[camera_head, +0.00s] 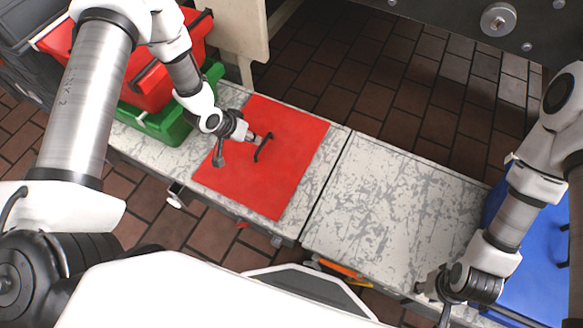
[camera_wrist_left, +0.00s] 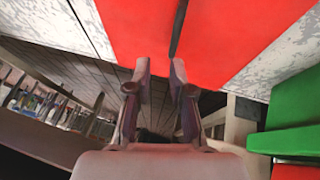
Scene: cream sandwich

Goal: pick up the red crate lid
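The red crate lid (camera_head: 290,180) lies flat on the pale, scratched bench, with a dark handle (camera_head: 264,147) standing on its upper middle. My left gripper (camera_head: 238,150) is over the lid, just left of the handle. In the left wrist view, its two fingertips (camera_wrist_left: 158,75) are apart with nothing between them, and the lid (camera_wrist_left: 230,30) and dark handle strip (camera_wrist_left: 178,30) show beyond them. Whether a finger touches the handle cannot be told. My right gripper (camera_head: 434,301) is at the lower right, its fingers apart and empty, by the bench's front edge.
A red crate (camera_head: 152,82) sits in a green crate (camera_head: 160,125) left of the lid. A blue lid or crate (camera_head: 535,275) is at the far right, partly behind my right arm. The bench top (camera_head: 385,205) right of the red lid is clear. Brick floor lies beyond.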

